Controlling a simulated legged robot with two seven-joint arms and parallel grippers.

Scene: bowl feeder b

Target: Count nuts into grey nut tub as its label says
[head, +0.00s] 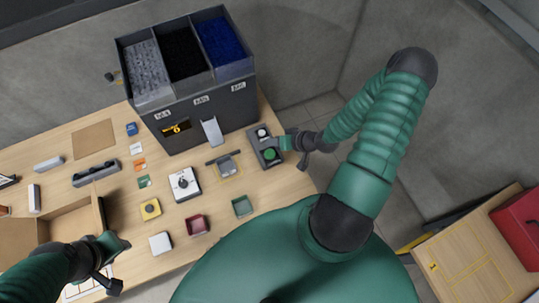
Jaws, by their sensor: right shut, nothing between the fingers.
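My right gripper (285,144) is shut and empty at the box's right side. My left gripper (120,244) is at the lower left, jaws unclear.
A white box with a dark dial (185,184), a yellow block (150,209), a red tray (197,225) and a green tray (242,206) stand on the wooden table. An open cardboard box (72,221) is near my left arm. A wooden cabinet is at far right.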

